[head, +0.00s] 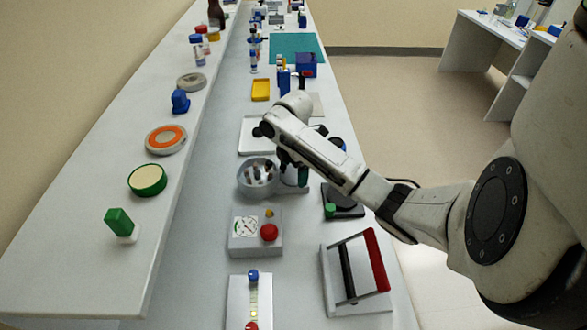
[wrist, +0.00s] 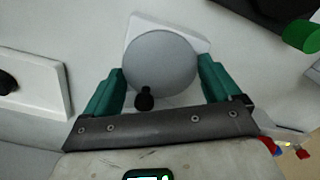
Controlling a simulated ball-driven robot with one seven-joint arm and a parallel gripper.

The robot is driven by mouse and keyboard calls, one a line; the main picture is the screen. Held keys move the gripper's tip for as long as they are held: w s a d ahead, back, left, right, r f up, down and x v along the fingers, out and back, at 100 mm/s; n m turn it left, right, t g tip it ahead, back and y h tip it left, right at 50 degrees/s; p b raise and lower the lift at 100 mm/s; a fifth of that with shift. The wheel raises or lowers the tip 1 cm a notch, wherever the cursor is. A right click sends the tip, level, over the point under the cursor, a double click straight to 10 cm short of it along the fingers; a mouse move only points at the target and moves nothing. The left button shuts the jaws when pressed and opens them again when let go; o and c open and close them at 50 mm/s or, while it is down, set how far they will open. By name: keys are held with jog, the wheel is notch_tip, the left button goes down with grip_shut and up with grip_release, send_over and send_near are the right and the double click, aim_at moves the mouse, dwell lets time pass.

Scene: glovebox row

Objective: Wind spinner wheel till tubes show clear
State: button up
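In the wrist view a round grey wheel (wrist: 160,60) with a small black knob (wrist: 145,98) near its lower edge sits on a pale base (wrist: 140,24). My gripper (wrist: 163,74) is open, with one green finger on each side of the wheel. The knob lies between the fingers, nearer the gripper's body, and is not gripped. In the head view a round grey bowl (head: 243,184) holds several tubes (head: 259,171), some dark and some pale; I cannot tell how clear they are. My gripper (head: 297,175) is just right of the bowl, and my arm hides the wheel there.
A dark plate with a green knob (head: 330,209) lies right of the bowl. A box with a dial and red button (head: 269,232) stands nearer. A white frame with a red bar (head: 376,260) is at the near right. A raised shelf (head: 95,200) runs along the left.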

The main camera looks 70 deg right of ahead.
jog(key=c, duration=0.3)
jog(key=shift+c, duration=0.2)
jog(key=shift+r+m+p, duration=0.1)
jog(key=shift+m+p, duration=0.2)
jog(key=shift+a+r+m+p, duration=0.1)
jog(key=shift+m+p, duration=1.05)
jog(key=shift+m, duration=0.05)
jog(key=m+p, duration=0.2)
jog(key=m, duration=0.1)
jog(key=shift+m, duration=0.3)
jog(key=m+p, duration=0.1)
jog(key=m, duration=0.3)
jog(key=shift+f, duration=0.2)
jog(key=shift+m, duration=1.6)
